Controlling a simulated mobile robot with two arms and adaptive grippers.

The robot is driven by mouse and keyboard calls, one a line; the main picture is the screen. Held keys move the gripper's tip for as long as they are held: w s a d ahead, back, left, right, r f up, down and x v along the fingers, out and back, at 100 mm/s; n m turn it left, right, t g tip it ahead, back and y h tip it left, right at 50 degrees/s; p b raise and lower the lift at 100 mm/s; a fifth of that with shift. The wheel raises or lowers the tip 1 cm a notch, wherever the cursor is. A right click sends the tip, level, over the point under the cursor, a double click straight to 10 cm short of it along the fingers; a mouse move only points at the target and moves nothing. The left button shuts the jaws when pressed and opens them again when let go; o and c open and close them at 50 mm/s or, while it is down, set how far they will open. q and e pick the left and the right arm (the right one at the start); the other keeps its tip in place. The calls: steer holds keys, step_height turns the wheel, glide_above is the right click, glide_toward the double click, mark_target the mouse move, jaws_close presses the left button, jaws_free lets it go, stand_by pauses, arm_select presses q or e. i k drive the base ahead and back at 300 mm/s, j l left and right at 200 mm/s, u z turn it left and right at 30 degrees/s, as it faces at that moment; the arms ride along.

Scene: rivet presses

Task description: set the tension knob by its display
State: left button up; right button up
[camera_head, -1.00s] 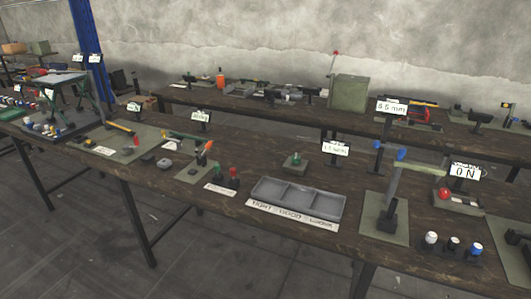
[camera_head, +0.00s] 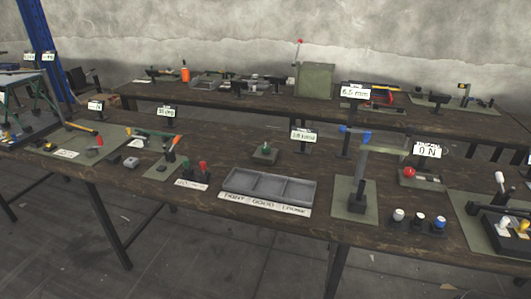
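A white display sign reading "0 N" (camera_head: 427,151) stands at the right of the near bench. A red ball knob (camera_head: 409,172) sits on a small grey block just below and left of it. I cannot tell for certain whether this red knob is the tension knob. Other signs show: one reads "6.5 mm" (camera_head: 355,91), and a smaller one (camera_head: 303,135) over the middle of the bench is hard to read. Neither of my grippers is in view.
A grey three-part tray (camera_head: 269,186) lies on the near bench (camera_head: 215,220). White, blue and dark-based knobs (camera_head: 418,218) sit near the front edge. Bare floor lies before the bench.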

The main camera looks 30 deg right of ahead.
mark_target(408, 171)
steer(key=z, duration=2.2)
